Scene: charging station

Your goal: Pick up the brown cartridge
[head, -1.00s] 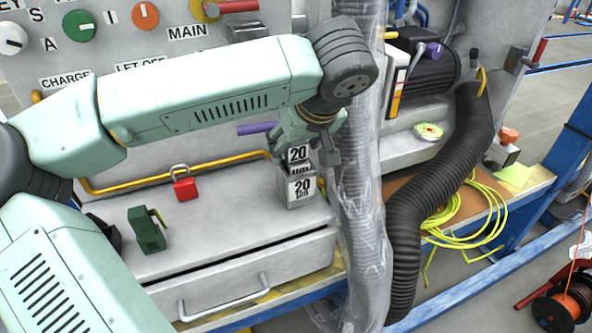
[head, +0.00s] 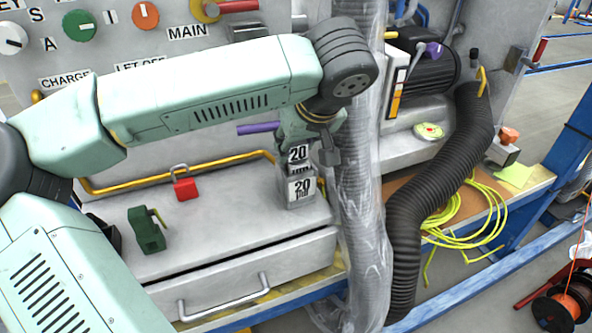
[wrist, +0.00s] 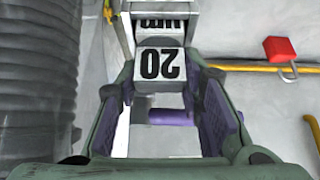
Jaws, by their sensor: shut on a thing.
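I see no thing that is clearly a brown cartridge. A grey block with white "20" labels (head: 300,188) stands upright on the grey cabinet top, beside the plastic-wrapped column. My gripper (head: 304,150) is at the block's narrower upper part, pointing down. In the wrist view my gripper's purple-padded fingers (wrist: 161,82) stand on either side of the block's upper "20" face (wrist: 160,64), and they are shut on it. The block's lower part is mostly hidden in the wrist view.
A red padlock (head: 185,188) and a green block-like item (head: 147,231) stand to the left on the cabinet top. A yellow rail (head: 130,185) runs behind. The wrapped column (head: 362,220) and a black ribbed hose (head: 405,225) are close on the right.

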